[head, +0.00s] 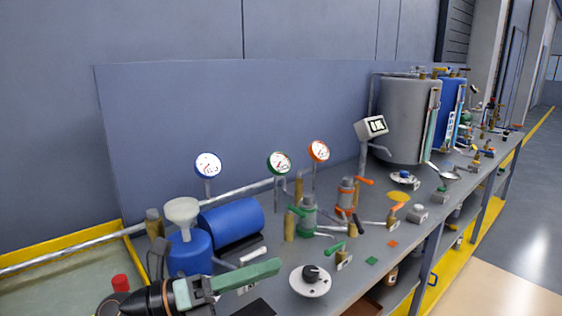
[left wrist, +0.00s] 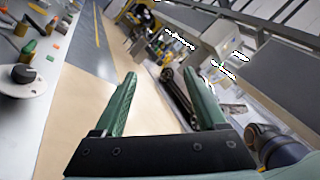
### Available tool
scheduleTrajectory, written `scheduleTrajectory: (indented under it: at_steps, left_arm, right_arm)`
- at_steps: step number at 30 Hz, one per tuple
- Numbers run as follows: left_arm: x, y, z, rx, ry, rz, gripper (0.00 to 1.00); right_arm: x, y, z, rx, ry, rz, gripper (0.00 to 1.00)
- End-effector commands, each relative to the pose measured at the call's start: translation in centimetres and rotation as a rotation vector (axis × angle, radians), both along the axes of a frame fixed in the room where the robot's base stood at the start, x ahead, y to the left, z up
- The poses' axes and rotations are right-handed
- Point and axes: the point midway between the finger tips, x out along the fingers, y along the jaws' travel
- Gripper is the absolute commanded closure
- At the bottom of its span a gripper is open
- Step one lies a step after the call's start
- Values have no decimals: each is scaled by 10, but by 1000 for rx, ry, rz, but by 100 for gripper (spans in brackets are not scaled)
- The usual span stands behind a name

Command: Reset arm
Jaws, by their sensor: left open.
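My left gripper (head: 262,271) is at the lower left of the head view, over the near part of the grey bench (head: 330,262). Its green fingers point to the right. In the left wrist view the same gripper (left wrist: 160,74) has its two green fingers spread wide, with nothing between them. Past them are the floor and distant equipment. The gripper is just left of a black knob on a white round plate (head: 310,281), apparently apart from it. My right gripper is in neither view.
A blue tank with a white funnel (head: 183,212) and a blue cylinder (head: 232,222) stand behind the gripper. Gauges, green and orange valves (head: 308,216), and a grey tank (head: 405,120) crowd the bench. The floor (head: 500,285) at the right is clear.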

Motion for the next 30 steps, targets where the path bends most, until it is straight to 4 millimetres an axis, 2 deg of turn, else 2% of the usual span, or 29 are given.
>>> scheduleTrajectory:
  at_steps: [3,7,11,14,17,18,22,25,30]
  left_arm:
    - [12,14,15,-293,193,138,26]
    - [31,50,8,-578,437,320,26]
    - [44,95,-30,-826,714,529,26]
    - [41,128,-77,-986,940,705,26]
    - [23,156,-134,-1115,1178,893,26]
    - [11,164,-158,-1159,1277,971,26]
    - [-41,182,-226,-1254,1566,1212,26]
    - [-80,187,-260,-1281,1733,1356,26]
    - [-138,187,-296,-1288,1946,1545,26]
  right_arm:
    - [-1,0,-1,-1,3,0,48]
    - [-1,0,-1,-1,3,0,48]
    - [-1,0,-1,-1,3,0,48]
    - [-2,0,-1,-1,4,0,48]
    - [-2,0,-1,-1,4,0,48]
    - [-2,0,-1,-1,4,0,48]
    - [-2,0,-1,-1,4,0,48]
    - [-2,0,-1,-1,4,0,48]
    - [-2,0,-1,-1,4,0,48]
